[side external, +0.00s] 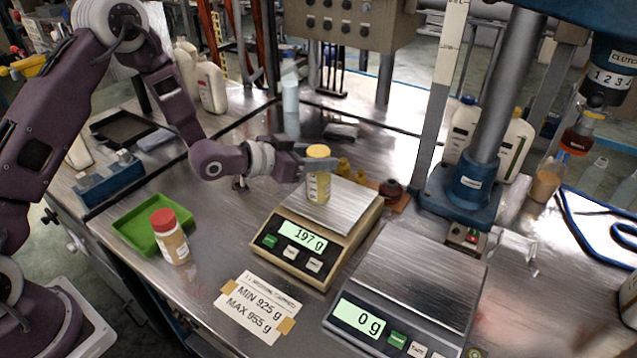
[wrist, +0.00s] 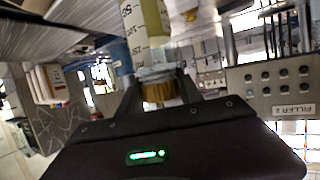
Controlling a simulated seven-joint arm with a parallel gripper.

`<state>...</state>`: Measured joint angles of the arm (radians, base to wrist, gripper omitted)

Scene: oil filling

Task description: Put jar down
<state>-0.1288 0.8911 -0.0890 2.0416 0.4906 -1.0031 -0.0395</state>
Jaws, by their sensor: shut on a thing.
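A jar with a yellow lid (side external: 318,178) stands upright at the left-hand part of the plate of the beige scale (side external: 345,210). The scale's display reads 197 g. My gripper (side external: 304,168) reaches in from the left and is shut on this jar. In the wrist view the jar (wrist: 152,28), with a printed volume scale, shows between the fingers of my gripper (wrist: 160,88). The jar's base looks to be on or very close to the plate; I cannot tell contact for certain.
A grey scale (side external: 425,283) reading 0 g is at the front right. A paper label (side external: 256,308) lies in front. A blue-based press column (side external: 470,185) stands behind at the right.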

